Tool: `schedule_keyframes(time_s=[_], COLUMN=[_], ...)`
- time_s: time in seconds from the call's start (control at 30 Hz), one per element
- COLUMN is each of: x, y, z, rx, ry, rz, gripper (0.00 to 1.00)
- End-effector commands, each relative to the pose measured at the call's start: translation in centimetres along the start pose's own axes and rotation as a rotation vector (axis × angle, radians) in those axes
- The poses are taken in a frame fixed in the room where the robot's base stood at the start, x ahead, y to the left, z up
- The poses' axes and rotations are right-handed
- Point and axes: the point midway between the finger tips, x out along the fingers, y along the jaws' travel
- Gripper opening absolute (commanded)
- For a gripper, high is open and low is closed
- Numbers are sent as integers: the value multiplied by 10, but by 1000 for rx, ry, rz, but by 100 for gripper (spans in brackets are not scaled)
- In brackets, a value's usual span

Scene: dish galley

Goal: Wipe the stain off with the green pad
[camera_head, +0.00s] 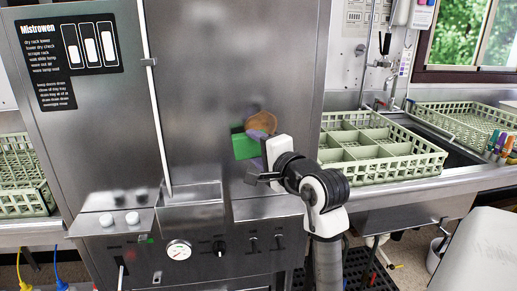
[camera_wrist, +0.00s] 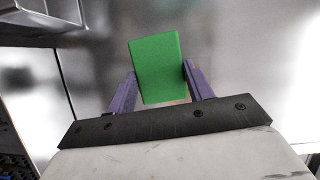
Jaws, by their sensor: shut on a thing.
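The green pad (camera_head: 244,146) is held by my gripper (camera_head: 256,156) in front of the steel door of the dish machine. In the wrist view the pad (camera_wrist: 155,68) stands between the two purple fingers of my gripper (camera_wrist: 158,82), which is shut on it. The stain (camera_head: 262,122) is an orange-brown patch on the door, showing just above and right of the pad in the head view. Its lower part is hidden behind the pad and gripper. I cannot tell whether the pad touches the door. The stain is mostly hidden in the wrist view.
The dish machine's control panel (camera_head: 205,249) with a gauge and knobs lies below the door. A green dish rack (camera_head: 385,170) sits on the counter to the right, another (camera_head: 465,120) beyond it, and one (camera_head: 25,195) at the left. Several markers (camera_head: 500,143) stand at the far right.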

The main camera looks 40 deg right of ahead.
Motion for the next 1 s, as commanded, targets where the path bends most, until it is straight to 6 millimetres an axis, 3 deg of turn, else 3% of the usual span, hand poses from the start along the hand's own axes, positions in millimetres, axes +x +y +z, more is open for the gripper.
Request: schedule_keyframes(time_s=[1.0], x=[9], y=[0], z=[-3], rx=[0], ry=[-2], rz=[1], gripper=[33])
